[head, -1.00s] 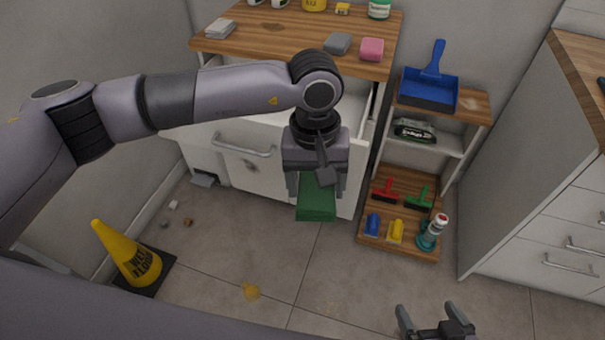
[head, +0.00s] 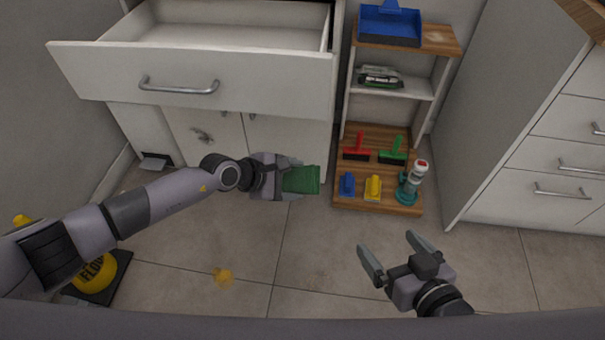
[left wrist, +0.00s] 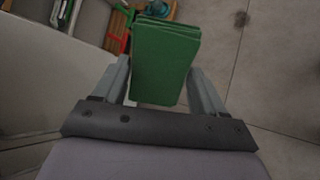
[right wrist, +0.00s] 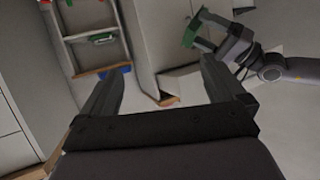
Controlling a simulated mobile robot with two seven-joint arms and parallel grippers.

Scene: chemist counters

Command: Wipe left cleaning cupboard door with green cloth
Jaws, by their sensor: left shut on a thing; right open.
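The green cloth (head: 300,180) is a folded block. My left gripper (head: 292,179) is shut on it and holds it out to the right, in front of the cupboard doors. In the left wrist view the cloth (left wrist: 165,62) sits between the fingers and sticks out past them. The left cupboard door (head: 222,143) is below the open drawer, with a grey-brown smudge (head: 201,135) on it; my left arm covers its lower part. The cloth appears apart from this door. My right gripper (head: 390,246) is open and empty above the floor.
The open drawer (head: 195,75) juts out above the doors. A shelf unit (head: 385,202) with brushes and a teal bottle (head: 409,187) stands to the right. A yellow wet-floor cone (head: 95,275) is at lower left. A yellow spill (head: 223,275) marks the otherwise clear middle floor.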

